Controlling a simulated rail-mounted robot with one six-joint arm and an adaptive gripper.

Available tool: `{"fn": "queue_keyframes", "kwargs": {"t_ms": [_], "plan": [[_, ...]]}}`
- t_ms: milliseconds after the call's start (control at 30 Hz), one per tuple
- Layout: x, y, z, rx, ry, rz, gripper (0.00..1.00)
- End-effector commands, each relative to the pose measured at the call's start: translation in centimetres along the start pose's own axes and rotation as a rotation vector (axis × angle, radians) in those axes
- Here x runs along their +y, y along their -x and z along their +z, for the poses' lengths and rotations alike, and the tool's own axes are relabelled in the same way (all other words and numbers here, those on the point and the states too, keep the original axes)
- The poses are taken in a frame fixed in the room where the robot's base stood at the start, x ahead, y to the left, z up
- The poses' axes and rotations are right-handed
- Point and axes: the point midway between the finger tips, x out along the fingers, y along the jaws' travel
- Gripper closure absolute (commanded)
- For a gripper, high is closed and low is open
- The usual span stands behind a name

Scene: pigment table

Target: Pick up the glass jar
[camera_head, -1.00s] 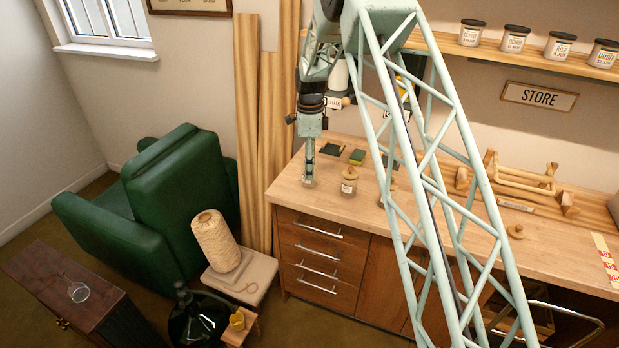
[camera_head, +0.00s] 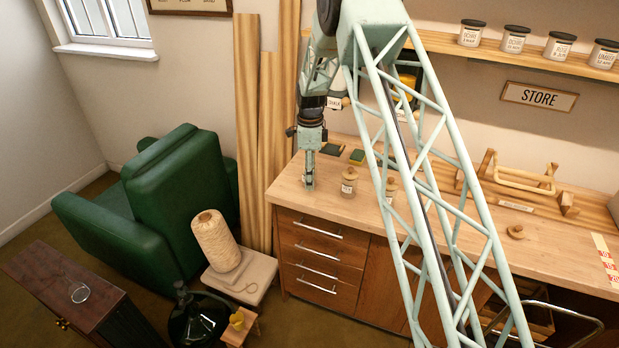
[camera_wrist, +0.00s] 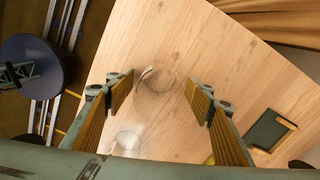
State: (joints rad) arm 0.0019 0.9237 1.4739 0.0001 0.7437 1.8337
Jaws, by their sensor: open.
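The glass jar (camera_wrist: 165,92) shows in the wrist view as a faint clear round outline on the light wood worktop, with a small pale and dark mark at its left edge. My gripper (camera_wrist: 159,83) is open, with one finger on either side of the outline and gaps that look clear. In the head view my gripper (camera_head: 309,186) points down at the left end of the worktop (camera_head: 420,210); its fingers mostly hide what is between them. A second clear, whitish glass thing (camera_wrist: 128,143) shows lower in the wrist view, partly hidden.
A cork-topped jar (camera_head: 349,182) stands just right of my gripper, and another (camera_head: 391,190) farther right. The worktop's left edge is close. A wooden rack (camera_head: 520,180) stands to the right.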

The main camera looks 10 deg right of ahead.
Motion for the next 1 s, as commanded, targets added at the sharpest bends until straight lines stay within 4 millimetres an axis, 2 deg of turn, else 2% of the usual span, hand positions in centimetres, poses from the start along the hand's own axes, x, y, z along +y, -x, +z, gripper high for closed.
{"fn": "queue_keyframes", "kwargs": {"t_ms": [167,667,1000], "plan": [[0.02,-0.65,-0.01,0.0,0.0,0.0,0.51],[0.03,-0.66,-0.01,0.0,0.0,0.0,0.51],[0.03,-0.66,-0.01,0.0,0.0,0.0,0.8]]}}
